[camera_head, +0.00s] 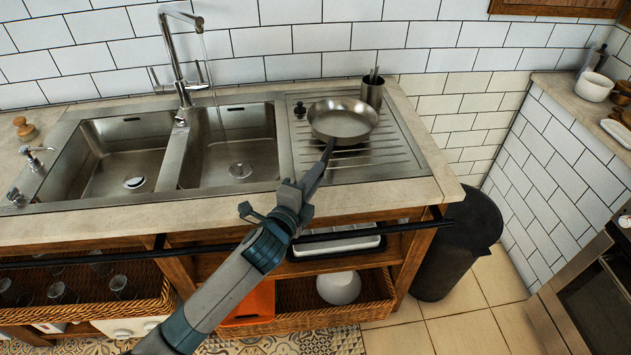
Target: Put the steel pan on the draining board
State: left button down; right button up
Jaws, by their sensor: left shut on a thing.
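The steel pan (342,120) is over the draining board (395,165), to the right of the sink bowls, with its open side up. It looks level. I cannot tell whether its base touches the board. Its dark handle (326,155) points toward me. My left gripper (312,182) is shut on the handle near the front edge of the counter. The gripper hides the near end of the handle. My right gripper is not in view.
A metal utensil cup (372,93) stands behind the pan on the right, and a dark knob (300,109) is to its left. Two sink bowls (235,150) with a tall tap (180,60) lie to the left. A dark rail (390,229) runs along the counter front. A dark bin (455,245) stands at right.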

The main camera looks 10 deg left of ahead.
pick_arm(q)
jog(key=shift+f, duration=0.9)
jog(key=c, duration=1.7)
grip_release()
jog(key=shift+f, duration=0.15)
jog(key=shift+s, duration=0.1)
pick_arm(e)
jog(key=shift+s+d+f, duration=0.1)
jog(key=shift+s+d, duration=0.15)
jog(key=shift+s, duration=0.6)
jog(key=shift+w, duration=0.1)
pick_arm(q)
jog(key=shift+s+a, duration=0.15)
jog(key=shift+s, duration=0.45)
jog(key=b+v, duration=0.2)
jog(key=v, duration=0.8)
jog(key=shift+s+a, duration=0.15)
jog(key=shift+s, duration=0.2)
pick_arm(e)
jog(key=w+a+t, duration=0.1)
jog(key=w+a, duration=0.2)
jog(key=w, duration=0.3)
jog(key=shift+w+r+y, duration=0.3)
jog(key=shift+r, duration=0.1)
